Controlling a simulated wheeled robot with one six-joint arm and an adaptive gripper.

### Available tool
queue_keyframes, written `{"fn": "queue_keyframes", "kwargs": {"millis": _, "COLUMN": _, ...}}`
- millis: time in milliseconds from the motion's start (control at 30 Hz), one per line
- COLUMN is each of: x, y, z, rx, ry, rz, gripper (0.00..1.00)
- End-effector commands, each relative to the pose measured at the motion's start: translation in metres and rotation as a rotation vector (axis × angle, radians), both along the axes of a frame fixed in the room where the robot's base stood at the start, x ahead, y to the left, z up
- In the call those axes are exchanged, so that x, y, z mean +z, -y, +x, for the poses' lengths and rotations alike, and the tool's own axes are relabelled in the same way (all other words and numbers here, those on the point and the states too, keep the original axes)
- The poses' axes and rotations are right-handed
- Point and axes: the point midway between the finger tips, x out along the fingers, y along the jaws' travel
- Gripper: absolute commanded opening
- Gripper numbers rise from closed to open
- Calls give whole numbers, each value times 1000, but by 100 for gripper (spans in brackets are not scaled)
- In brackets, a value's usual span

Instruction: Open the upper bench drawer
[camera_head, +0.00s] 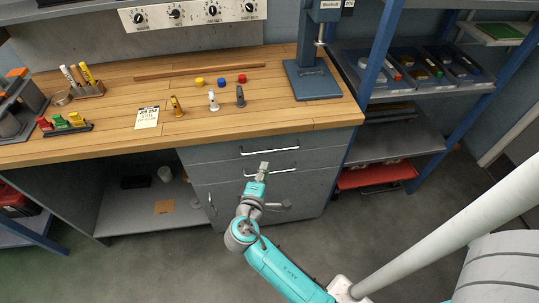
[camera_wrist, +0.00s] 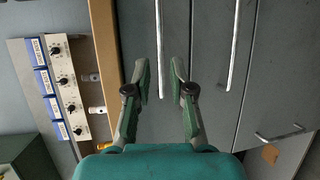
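The upper bench drawer (camera_head: 215,152) is a grey front just under the wooden bench top and looks shut. Its silver bar handle (camera_head: 270,151) shows whole in the head view. In the wrist view, which is turned sideways, this handle (camera_wrist: 160,40) runs up the picture, its lower end between my fingertips. My gripper (camera_head: 264,167) is in front of the drawers, its tip just below the upper handle in the head view. In the wrist view my gripper (camera_wrist: 162,72) is open and empty, a finger on each side of the handle. I cannot tell how far the handle is in depth.
The lower drawer's handle (camera_head: 284,171) is partly behind my gripper; it also shows in the wrist view (camera_wrist: 234,45). A cupboard door handle (camera_wrist: 278,135) is further right there. The bench top (camera_head: 320,115) carries small items and a blue press stand (camera_head: 312,80). Floor in front is clear.

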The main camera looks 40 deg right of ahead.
Motion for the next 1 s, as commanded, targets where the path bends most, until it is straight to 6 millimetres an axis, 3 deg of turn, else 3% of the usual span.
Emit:
{"fn": "queue_keyframes", "kwargs": {"millis": 167, "x": -2, "y": 13, "z": 7, "rx": -6, "ry": -2, "rz": -2, "gripper": 22}}
{"fn": "queue_keyframes", "kwargs": {"millis": 600, "x": -16, "y": 73, "z": 46, "rx": -4, "ry": 0, "rz": 1, "gripper": 22}}
{"fn": "queue_keyframes", "kwargs": {"millis": 1000, "x": -20, "y": 89, "z": 57, "rx": -1, "ry": 0, "rz": 0, "gripper": 22}}
